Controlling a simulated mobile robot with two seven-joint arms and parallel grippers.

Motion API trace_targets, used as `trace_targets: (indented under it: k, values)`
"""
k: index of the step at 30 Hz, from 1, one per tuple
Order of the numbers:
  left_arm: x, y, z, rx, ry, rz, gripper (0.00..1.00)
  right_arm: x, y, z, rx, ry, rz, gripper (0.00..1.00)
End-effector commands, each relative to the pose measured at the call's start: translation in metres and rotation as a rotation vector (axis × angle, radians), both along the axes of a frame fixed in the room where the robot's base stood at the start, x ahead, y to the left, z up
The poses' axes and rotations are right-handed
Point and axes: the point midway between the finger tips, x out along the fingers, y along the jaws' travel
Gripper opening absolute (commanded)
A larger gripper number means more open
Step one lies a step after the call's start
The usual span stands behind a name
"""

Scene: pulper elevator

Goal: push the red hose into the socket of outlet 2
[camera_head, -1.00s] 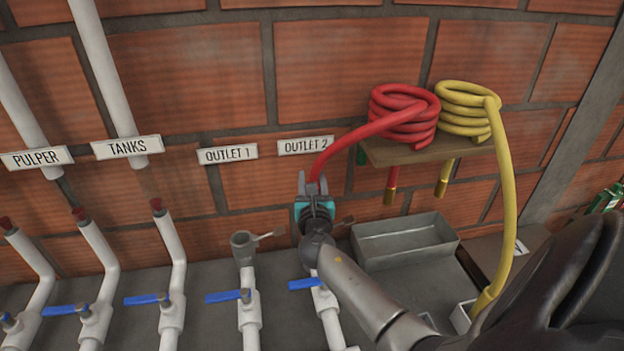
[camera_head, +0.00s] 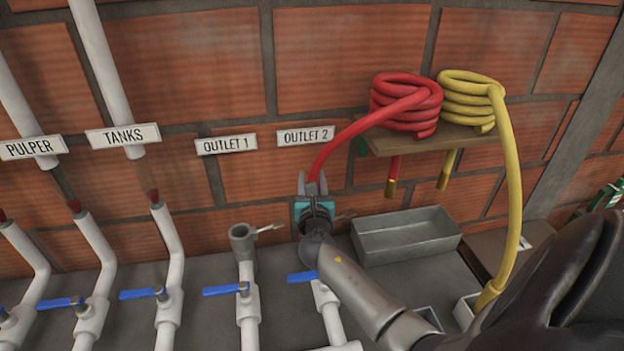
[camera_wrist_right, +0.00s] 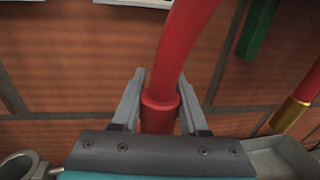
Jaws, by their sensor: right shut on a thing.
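The red hose (camera_head: 352,132) runs from its coil (camera_head: 408,104) on the shelf down to my right gripper (camera_head: 313,183). My right gripper is shut on its end, which points down; the fingers grip a red collar on the hose (camera_wrist_right: 160,108) in the wrist view. The gripper is below the OUTLET 2 sign (camera_head: 306,136) and above the outlet 2 pipe (camera_head: 328,305). The outlet 2 socket is mostly hidden behind the gripper and wrist. I cannot tell whether the hose end touches it. My left gripper is not in view.
The outlet 1 socket (camera_head: 242,232) stands open to the left. Blue valve handles (camera_head: 226,290) stick out from the pipes. A grey metal tray (camera_head: 404,246) is close on the right. A yellow hose (camera_head: 513,200) hangs from the wooden shelf (camera_head: 420,139).

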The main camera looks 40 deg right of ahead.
Motion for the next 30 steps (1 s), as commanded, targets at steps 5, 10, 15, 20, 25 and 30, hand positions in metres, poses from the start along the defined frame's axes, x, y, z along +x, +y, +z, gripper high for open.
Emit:
trace_targets:
  k: [5,10,15,20,25,30]
  values:
    - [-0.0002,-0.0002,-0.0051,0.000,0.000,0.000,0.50,0.0002,-0.0002,-0.0046,-0.001,-0.002,0.000,0.00]
    - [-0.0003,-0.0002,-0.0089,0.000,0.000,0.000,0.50,0.0002,-0.0002,-0.0088,-0.002,-0.001,0.000,0.00]
    - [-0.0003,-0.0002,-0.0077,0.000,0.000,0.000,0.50,0.0002,-0.0002,-0.0076,-0.001,-0.002,0.000,0.62]
    - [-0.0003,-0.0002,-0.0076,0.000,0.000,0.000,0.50,0.0002,-0.0001,-0.0078,-0.001,-0.001,0.000,0.79]
    - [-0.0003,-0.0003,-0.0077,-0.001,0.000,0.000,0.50,0.0001,-0.0001,-0.0081,-0.001,-0.001,0.000,0.79]
    - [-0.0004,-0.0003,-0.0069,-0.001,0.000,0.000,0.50,-0.0036,0.0028,-0.0093,0.000,0.002,0.001,0.79]
